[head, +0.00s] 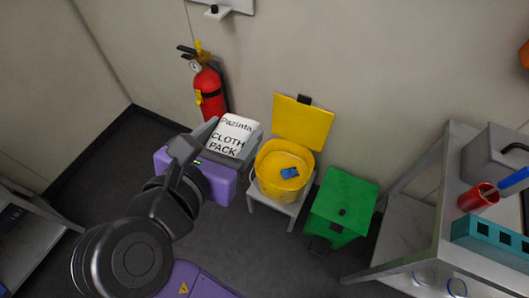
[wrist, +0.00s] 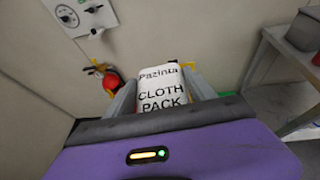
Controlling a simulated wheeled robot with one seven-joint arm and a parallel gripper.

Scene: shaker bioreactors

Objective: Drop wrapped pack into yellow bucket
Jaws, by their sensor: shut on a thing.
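The wrapped pack is a white packet marked "Pazinta CLOTH PACK" (head: 233,136). My gripper (head: 232,138) is shut on it, with a grey finger on each side. In the wrist view the pack (wrist: 162,98) sits upright between the two fingers, its lower end hidden by the purple gripper body. The yellow bucket (head: 270,184) stands open just right of my gripper in the head view, with its yellow lid (head: 302,122) raised behind it. A small blue item (head: 289,173) lies inside. The pack appears beside the bucket, not over its opening.
The bucket is on a small white stand (head: 251,195). A green bin (head: 342,205) stands to its right, and a red fire extinguisher (head: 209,90) hangs on the wall behind. A metal table (head: 447,195) at right holds a red cup (head: 477,196) and a teal rack (head: 490,241).

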